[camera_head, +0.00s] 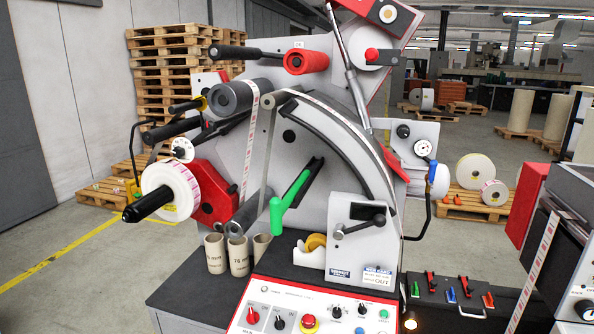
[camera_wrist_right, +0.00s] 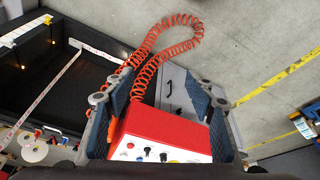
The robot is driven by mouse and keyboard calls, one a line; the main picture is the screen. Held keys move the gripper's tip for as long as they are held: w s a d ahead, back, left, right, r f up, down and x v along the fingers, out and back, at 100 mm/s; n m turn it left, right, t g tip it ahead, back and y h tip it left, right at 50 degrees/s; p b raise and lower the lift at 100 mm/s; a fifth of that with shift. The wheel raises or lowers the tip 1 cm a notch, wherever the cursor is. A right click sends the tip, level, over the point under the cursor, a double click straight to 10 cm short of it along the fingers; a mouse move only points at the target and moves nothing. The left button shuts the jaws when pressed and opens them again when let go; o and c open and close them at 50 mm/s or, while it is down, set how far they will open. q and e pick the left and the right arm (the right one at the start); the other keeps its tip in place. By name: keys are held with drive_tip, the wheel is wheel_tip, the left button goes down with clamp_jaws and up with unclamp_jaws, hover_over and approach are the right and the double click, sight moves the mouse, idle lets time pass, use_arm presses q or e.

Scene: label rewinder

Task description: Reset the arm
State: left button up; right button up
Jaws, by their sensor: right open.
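A lever with a green handle (camera_head: 292,196) slants down to the left from a black slot on the grey rewinder (camera_head: 310,135). A slim grey arm (camera_head: 262,130) with a roller near its top stands left of a curved black guide (camera_head: 345,140). The green handle is not visible there. Neither gripper shows in the head view.
A label roll (camera_head: 165,190) on a black spindle sticks out at left. An orange coiled hose (camera_wrist_right: 150,60) loops beyond the right gripper. Pallets (camera_head: 165,80) stand behind.

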drive_tip(key=s+f+g+b, duration=0.1)
drive_tip(key=s+f+b, duration=0.1)
drive_tip(key=f, duration=1.4)
drive_tip(key=s+f+g+b, duration=0.1)
drive_tip(key=f+b, duration=0.1)
drive_tip(key=f, duration=1.4)
use_arm(q)
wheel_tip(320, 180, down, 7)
drive_tip(key=b, duration=0.3)
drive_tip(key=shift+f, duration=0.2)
use_arm(e)
drive_tip(key=s+d+f, duration=0.3)
drive_tip(key=s+f, duration=1.4)
drive_tip(key=f, duration=0.1)
drive_tip(key=shift+g, duration=0.4)
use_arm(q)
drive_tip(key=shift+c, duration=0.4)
use_arm(e)
drive_tip(key=shift+c, duration=0.4)
